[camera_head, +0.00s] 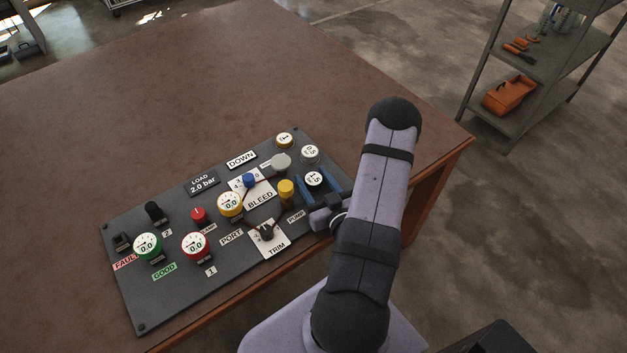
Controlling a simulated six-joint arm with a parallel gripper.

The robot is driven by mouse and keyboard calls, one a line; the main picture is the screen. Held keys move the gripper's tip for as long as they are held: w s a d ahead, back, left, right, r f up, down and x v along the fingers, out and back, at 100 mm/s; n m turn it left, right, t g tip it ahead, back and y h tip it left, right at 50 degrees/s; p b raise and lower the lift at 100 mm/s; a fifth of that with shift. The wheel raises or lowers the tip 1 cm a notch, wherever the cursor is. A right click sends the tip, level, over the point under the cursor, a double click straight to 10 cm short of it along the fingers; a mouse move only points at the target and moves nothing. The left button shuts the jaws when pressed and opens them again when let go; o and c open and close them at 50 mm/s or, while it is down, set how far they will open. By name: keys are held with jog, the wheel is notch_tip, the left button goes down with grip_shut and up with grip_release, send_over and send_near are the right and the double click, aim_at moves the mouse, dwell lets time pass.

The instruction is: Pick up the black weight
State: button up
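A round weight with a white top marked 1.5 (315,178) stands at the right end of the dark control panel (180,290). Its rim looks dark, and it is the one that best fits the black weight. My gripper (314,184) reaches in from the right, with blue fingers apart on either side of this weight. I cannot tell whether the fingers touch it. Its lower part is partly hidden by the fingers. A grey weight marked 0.5 (309,153) and a yellow weight marked 1 (284,139) stand just behind it.
A yellow knob (286,190) and a grey lever (280,163) stand close to the left of my gripper. Several gauges and knobs fill the panel's left part. The brown table (180,90) is clear behind. A shelf (545,65) stands at the back right.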

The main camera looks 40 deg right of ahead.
aim_at(314, 178)
jog(key=c, duration=1)
jog(key=shift+o, duration=0.2)
jog(key=shift+r, duration=0.1)
notch_tip(314, 178, up, 8)
jog(key=shift+p, duration=0.9)
jog(key=shift+r+p, duration=1)
jog(key=shift+p, duration=0.05)
